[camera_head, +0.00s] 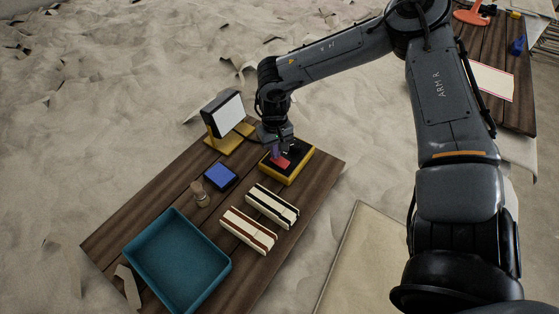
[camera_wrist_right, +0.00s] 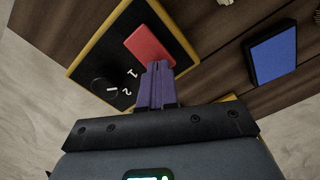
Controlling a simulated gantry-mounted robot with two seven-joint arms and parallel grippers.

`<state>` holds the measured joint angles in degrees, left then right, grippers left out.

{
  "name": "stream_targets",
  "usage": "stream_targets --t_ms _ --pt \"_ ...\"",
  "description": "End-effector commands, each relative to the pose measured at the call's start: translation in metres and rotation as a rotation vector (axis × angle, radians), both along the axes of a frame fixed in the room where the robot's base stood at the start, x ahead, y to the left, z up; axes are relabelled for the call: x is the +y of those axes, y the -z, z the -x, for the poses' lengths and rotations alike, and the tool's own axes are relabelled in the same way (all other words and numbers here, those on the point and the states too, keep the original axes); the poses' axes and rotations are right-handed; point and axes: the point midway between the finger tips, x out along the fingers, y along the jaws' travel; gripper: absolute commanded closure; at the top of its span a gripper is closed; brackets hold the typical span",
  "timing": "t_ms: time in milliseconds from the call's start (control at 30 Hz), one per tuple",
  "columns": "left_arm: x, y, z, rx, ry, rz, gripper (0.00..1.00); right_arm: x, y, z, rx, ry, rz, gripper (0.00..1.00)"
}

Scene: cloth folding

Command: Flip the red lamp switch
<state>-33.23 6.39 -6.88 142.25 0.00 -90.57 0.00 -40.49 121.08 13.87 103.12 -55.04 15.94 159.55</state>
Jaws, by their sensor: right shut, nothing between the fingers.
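The red switch (camera_head: 281,162) sits on a black panel in a yellow-edged box (camera_head: 297,174) at the far right part of the wooden table. In the right wrist view the red switch (camera_wrist_right: 149,46) shows as a flat rounded rectangle, beside a black knob (camera_wrist_right: 104,89) with white marks 1 and 2. My right gripper (camera_head: 276,152) is shut and empty, right over the switch. In the wrist view its purple fingertips (camera_wrist_right: 157,66) are together at the switch's near edge; I cannot tell whether they touch it. A lamp with a white panel (camera_head: 229,115) stands left of the box. My left gripper is not in view.
On the wooden table (camera_head: 155,187) are a blue block (camera_head: 220,177), a brush-like wooden item (camera_head: 200,194), two cream bars (camera_head: 272,205) (camera_head: 248,230) and a teal tray (camera_head: 178,262). A second table (camera_head: 508,50) stands at the upper right. Sand surrounds the tables.

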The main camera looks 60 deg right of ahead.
Motion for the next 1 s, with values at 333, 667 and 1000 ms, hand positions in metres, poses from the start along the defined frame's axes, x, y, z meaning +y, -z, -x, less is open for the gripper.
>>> stream_targets --t_ms 333,667,1000 --pt "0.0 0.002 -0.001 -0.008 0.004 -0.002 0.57 0.0 0.006 0.0 0.0 0.0 0.0 1.0" --pt "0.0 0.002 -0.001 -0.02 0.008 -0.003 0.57 0.0 0.009 0.0 0.0 0.0 0.0 1.0" --pt "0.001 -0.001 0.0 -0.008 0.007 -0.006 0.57 0.0 -0.008 0.0 -0.002 0.0 -0.001 1.0"
